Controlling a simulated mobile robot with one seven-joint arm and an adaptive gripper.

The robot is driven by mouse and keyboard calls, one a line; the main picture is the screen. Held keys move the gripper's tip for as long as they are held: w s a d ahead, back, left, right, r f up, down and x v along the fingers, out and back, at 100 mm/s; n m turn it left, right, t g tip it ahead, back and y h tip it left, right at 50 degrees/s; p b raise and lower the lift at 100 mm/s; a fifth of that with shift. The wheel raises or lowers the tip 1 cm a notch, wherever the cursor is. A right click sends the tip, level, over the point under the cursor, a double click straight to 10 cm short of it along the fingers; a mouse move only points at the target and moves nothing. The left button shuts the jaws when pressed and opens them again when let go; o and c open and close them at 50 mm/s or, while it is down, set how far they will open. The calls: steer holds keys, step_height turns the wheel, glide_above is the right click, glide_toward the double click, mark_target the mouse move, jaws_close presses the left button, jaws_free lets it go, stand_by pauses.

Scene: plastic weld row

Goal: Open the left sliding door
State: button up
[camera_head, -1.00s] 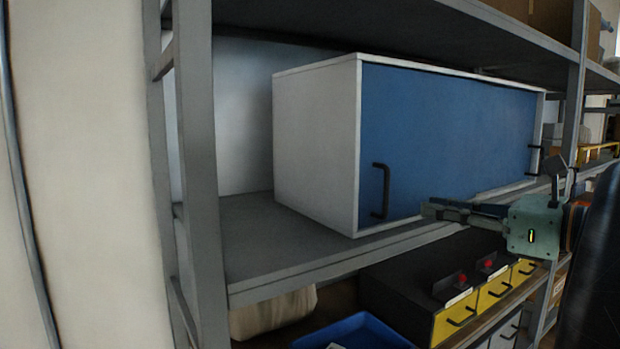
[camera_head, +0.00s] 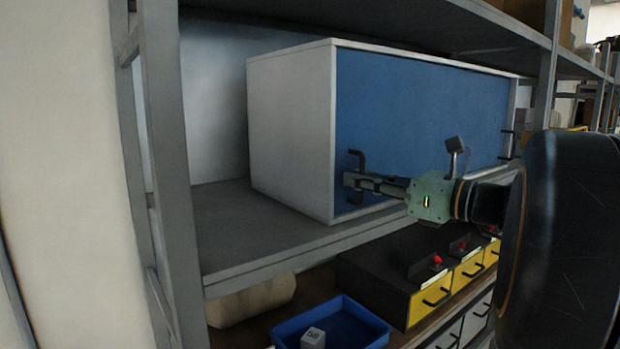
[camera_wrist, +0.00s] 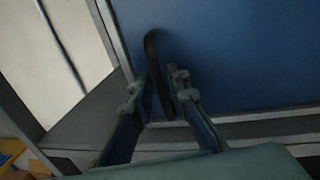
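The left sliding door (camera_head: 420,115) is a blue panel on the front of a white cabinet (camera_head: 290,130) and looks closed. Its black bar handle (camera_head: 356,157) stands upright near the door's left edge. My gripper (camera_head: 350,182) is at this handle, hiding its middle. In the wrist view my gripper (camera_wrist: 157,86) has its two fingers apart, with the handle (camera_wrist: 151,48) between them. The handle looks nearer the left finger; I cannot tell whether they touch. A second black handle (camera_head: 508,143) is at the cabinet's right end.
The cabinet stands on a grey shelf (camera_head: 225,235) with another shelf board above it. A grey post (camera_head: 170,130) rises on the left.

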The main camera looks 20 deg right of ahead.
steer(key=shift+c, duration=0.4)
jaws_close()
